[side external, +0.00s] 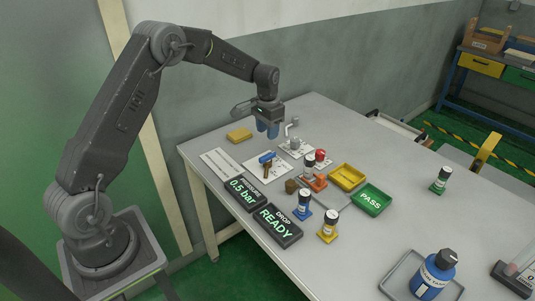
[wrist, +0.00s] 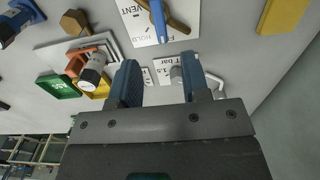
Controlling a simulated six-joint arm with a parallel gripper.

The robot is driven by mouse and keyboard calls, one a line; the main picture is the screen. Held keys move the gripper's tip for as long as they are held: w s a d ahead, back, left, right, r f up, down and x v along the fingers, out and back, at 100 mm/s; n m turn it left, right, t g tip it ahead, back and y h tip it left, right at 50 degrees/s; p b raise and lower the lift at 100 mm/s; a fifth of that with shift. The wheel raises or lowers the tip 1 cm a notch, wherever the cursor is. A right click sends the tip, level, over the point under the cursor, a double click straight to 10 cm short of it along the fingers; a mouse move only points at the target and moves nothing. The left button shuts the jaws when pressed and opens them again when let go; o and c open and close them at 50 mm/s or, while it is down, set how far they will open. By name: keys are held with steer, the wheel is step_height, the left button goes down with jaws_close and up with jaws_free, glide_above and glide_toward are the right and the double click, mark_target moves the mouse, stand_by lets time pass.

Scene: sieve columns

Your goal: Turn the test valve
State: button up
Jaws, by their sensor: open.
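My gripper (side external: 268,130) is open and empty, its two blue fingers pointing down above the back part of the table. It also shows in the wrist view (wrist: 158,78). A valve with a blue handle (side external: 267,157) and a brown body sits on a white plate (side external: 254,170), in front of and below my fingers. In the wrist view, the blue handle (wrist: 158,20) is at the top and its plate reads VENT and HOLD. A grey fitting with a bent pipe (side external: 294,143) stands on another white plate, right of my fingers. In the wrist view, one finger partly hides this fitting (wrist: 177,73).
A pressure display (side external: 243,190) reads 0.5 bar; a drop display (side external: 275,226) reads READY. An orange stand (side external: 315,182) holds a column beside a red-capped part (side external: 320,156). Yellow (side external: 347,176) and green PASS (side external: 371,199) trays lie right. A yellow block (side external: 239,135) lies left.

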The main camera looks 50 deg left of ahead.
mark_target(267, 155)
step_height(267, 155, down, 10)
steer(key=shift+r, duration=0.2)
jaws_close()
stand_by(0.4)
